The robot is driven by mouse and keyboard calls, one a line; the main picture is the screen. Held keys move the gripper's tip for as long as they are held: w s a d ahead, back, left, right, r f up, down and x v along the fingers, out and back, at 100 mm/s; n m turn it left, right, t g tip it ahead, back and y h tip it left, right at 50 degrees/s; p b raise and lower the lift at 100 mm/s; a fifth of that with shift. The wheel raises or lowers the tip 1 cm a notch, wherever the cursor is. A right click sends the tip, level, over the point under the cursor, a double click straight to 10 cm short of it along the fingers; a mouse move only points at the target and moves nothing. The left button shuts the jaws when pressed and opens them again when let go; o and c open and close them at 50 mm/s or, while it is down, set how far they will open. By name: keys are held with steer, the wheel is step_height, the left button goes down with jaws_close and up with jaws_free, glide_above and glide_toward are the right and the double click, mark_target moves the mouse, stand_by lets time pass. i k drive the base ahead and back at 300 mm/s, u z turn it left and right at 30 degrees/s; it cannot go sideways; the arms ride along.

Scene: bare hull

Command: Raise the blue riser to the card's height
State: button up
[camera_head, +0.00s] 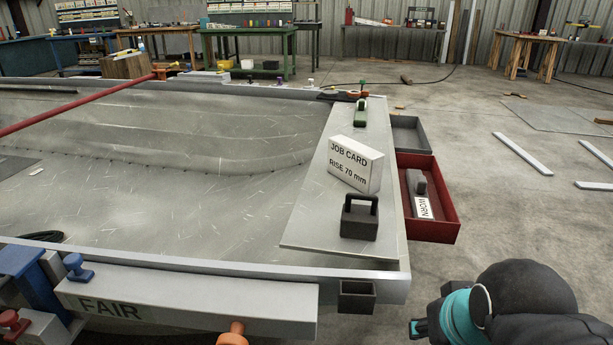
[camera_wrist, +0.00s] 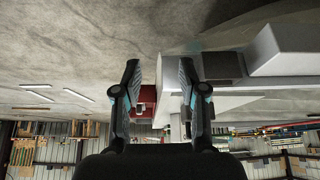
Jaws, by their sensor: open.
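The job card (camera_head: 355,163) is a white block reading "JOB CARD RISE 70 mm", standing tilted on the grey side plate. A blue knobbed piece (camera_head: 78,267), which looks like the blue riser, stands at the left end of the grey beam marked FAIR (camera_head: 190,298).
A dark handled block (camera_head: 359,218) sits near the card. A red tray (camera_head: 434,228) at right holds a grey piece labelled WORN (camera_head: 423,208). An open dark box (camera_head: 357,297) hangs at the front edge. Red (camera_head: 12,322) and orange (camera_head: 233,335) knobs stand nearby.

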mark_target(18, 263)
steer(key=u, duration=0.3)
steer(key=i, duration=0.5)
steer(key=u, duration=2.25)
steer(key=k, duration=0.35)
steer(key=z, duration=0.5)
steer(key=i, duration=0.65)
steer(key=u, duration=0.8)
